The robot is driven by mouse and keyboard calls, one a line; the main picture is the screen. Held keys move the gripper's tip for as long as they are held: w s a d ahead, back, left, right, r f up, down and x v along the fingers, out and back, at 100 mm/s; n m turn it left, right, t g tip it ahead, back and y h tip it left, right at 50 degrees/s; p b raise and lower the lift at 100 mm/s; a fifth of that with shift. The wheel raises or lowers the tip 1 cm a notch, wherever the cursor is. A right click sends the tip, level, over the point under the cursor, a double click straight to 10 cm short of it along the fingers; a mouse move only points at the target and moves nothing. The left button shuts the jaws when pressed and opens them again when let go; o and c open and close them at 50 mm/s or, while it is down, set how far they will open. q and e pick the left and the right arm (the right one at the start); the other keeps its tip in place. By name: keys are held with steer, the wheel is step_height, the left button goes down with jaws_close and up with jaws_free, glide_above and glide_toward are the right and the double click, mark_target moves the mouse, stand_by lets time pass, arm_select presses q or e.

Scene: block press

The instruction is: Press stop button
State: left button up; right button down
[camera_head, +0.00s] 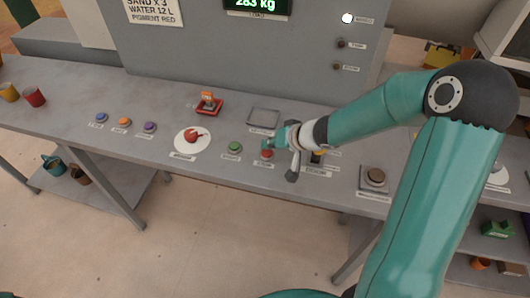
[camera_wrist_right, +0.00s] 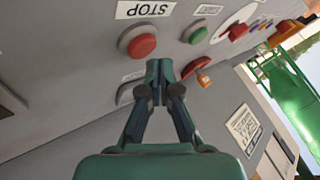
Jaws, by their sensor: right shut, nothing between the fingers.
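The stop button is a red cap on a grey round base (camera_wrist_right: 138,43). A white STOP label (camera_wrist_right: 145,10) is beside it in the right wrist view. In the head view the red button (camera_head: 266,154) stands near the front of the grey console, partly behind my right gripper. My right gripper (camera_head: 273,145) is shut and empty, over the console beside the button. In the right wrist view its closed fingertips (camera_wrist_right: 159,72) are just below and right of the red cap, apart from it in the picture. The height gap is hard to tell. My left gripper is not in view.
A green button (camera_head: 235,146) stands left of the red one. Farther left are a white disc with a red handle (camera_head: 192,139) and several small buttons (camera_head: 124,122). Behind are a red device (camera_head: 208,102) and a grey tray (camera_head: 263,118). A brown-capped unit (camera_head: 375,177) stands right.

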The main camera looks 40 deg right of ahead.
mark_target(269, 153)
steer(key=shift+f, duration=0.1)
steer(key=shift+f, duration=0.25)
steer(key=shift+f+b, duration=0.55)
stand_by(0.7)
stand_by(0.3)
steer(key=shift+r+p, duration=0.95)
steer(key=shift+p, duration=0.25)
step_height(269, 153, up, 5)
steer(key=p, duration=0.5)
steer(key=shift+p, duration=0.4)
